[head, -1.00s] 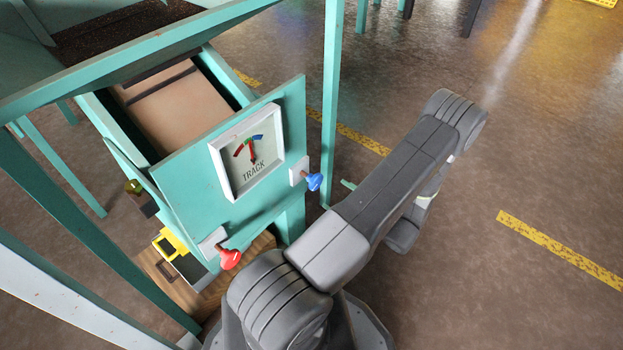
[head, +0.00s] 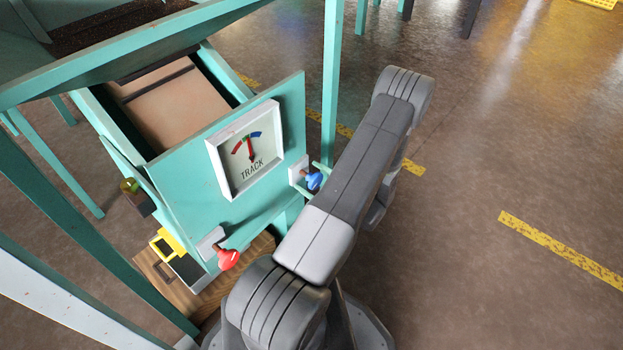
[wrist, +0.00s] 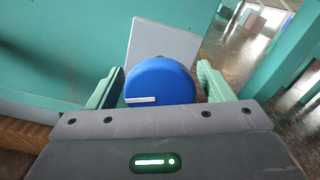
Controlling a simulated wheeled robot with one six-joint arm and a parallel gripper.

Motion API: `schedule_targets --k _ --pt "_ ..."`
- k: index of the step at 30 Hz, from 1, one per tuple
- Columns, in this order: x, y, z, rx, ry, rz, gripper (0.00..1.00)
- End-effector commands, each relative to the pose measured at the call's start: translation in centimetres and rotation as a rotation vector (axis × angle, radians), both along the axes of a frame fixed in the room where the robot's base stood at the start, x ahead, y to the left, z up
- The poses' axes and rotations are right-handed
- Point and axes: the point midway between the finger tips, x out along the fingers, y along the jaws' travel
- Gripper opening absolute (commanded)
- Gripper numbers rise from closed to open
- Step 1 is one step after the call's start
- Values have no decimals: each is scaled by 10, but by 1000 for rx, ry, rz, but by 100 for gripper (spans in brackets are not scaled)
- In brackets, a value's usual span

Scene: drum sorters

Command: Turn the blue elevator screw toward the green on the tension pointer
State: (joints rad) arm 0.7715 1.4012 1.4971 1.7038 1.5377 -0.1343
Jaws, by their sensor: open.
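The blue elevator screw knob (head: 314,181) sticks out from a white plate at the right edge of the teal panel. In the wrist view the round blue knob (wrist: 160,76), with a white mark on its face, lies between my green fingers. My gripper (wrist: 161,68) is open, with one finger on each side of the knob and small gaps visible. The tension gauge (head: 228,170), labelled TRACK, has a red, green and blue arc. Its red pointer (head: 250,150) points up, near the green; the exact reading is too small to tell.
A red knob (head: 229,259) is at the panel's lower left. A teal post (head: 331,90) stands just behind the blue knob, close to my arm. A yellow-edged box (head: 165,243) sits low at the left. The floor at right is open, with yellow stripes (head: 560,246).

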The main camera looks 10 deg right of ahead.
Motion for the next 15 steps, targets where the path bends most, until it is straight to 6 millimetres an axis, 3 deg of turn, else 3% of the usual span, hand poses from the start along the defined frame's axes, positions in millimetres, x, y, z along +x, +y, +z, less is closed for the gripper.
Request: schedule_targets --k 1,7,15 --pt "0 0 0 0 0 0 68" --pt "0 0 0 0 0 0 32" --pt "0 0 0 20 15 0 32"
